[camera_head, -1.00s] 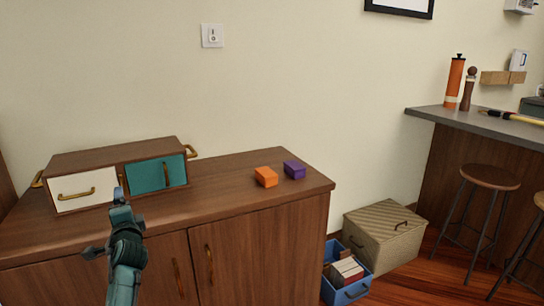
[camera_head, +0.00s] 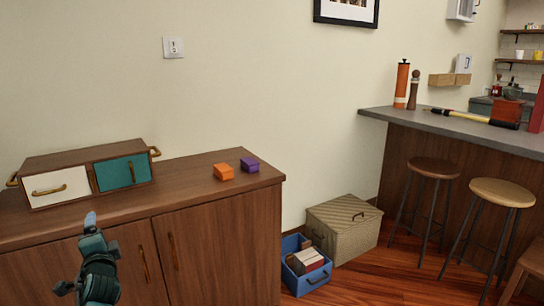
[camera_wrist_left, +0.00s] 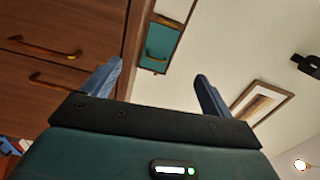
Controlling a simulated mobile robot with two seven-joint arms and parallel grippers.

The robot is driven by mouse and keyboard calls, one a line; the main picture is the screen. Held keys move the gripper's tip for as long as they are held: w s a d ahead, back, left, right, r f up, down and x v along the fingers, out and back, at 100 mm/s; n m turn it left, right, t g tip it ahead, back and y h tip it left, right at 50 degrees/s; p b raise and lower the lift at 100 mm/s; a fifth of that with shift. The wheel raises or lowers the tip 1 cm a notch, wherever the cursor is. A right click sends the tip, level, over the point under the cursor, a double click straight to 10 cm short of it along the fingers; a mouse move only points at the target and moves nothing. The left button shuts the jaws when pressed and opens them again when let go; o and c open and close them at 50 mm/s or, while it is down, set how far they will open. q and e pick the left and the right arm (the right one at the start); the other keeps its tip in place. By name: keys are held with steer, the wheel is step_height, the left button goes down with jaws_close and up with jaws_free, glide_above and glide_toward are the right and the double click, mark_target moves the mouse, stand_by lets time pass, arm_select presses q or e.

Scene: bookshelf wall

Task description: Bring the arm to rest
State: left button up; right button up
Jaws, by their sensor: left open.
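My left gripper (camera_head: 90,222) is in front of the wooden cabinet, at the lower left of the head view, and points up. In the left wrist view its two fingers (camera_wrist_left: 160,85) are spread apart with nothing between them. The left arm shows only in part. My right gripper is in neither view.
A wooden cabinet (camera_head: 225,240) stands close behind the gripper. On it are a drawer box (camera_head: 75,152) with white and teal fronts, an orange block (camera_head: 223,172) and a purple block (camera_head: 250,164). A blue crate (camera_head: 306,282), woven chest (camera_head: 343,230) and stools (camera_head: 434,168) stand right.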

arm_select(q)
steer(key=s+d+f+n+t+h, duration=0.1)
steer(key=s+d+f+h, duration=0.35)
steer(key=s+d, duration=0.3)
steer(key=s+d+f+n+h, duration=0.1)
steer(key=s+d+f+h, duration=0.3)
steer(key=s+d+f, duration=0.3)
steer(key=s+d+r+n+g+h+p, duration=0.2)
steer(key=s+d+r+p, duration=0.1)
steer(key=s+d+p, duration=0.3)
steer(key=s+d+r+n+g+h+p, duration=0.2)
steer(key=s+d+p, duration=0.5)
steer(key=s+p, duration=0.4)
steer(key=shift+s+r+n+g+p, duration=0.3)
steer(key=shift+r+n+g+p, duration=0.15)
steer(key=shift+n+g, duration=0.35)
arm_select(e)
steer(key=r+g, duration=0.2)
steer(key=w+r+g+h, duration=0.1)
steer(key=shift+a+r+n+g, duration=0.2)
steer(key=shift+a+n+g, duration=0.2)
